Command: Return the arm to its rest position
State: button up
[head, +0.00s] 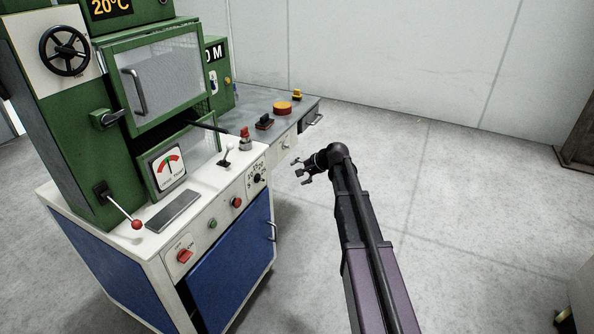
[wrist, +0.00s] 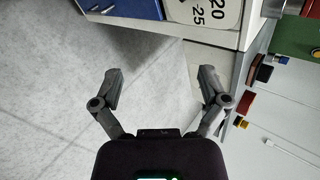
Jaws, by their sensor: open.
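My arm reaches up through the middle of the head view, and my gripper (head: 300,172) is at its end, pointing left toward the machine's front right corner. The gripper is open and empty, with its two fingers spread apart in the wrist view (wrist: 158,88). Nothing is between the fingers there but grey floor and the edge of the white cabinet. The gripper appears apart from the green and white extrusion machine (head: 60,150).
The machine has a lever with a red knob (head: 137,224), a gauge (head: 168,168), a red switch (head: 184,256) and a blue door (head: 235,262). A grey side table (head: 240,122) holds an orange-red button (head: 282,108). The floor (head: 470,220) to the right is open.

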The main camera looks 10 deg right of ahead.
jog(key=s+f+n+g+h, duration=0.3)
jog(key=s+n+h, duration=0.15)
jog(key=s, duration=1.15)
jog(key=s+f+n+g+h, duration=0.3)
jog(key=s+n, duration=0.3)
jog(key=s, duration=1.1)
notch_tip(320, 180, up, 17)
jog(key=w+p, duration=0.1)
jog(key=p, duration=1.6)
jog(key=shift+d, duration=0.4)
jog(key=shift+m, duration=0.25)
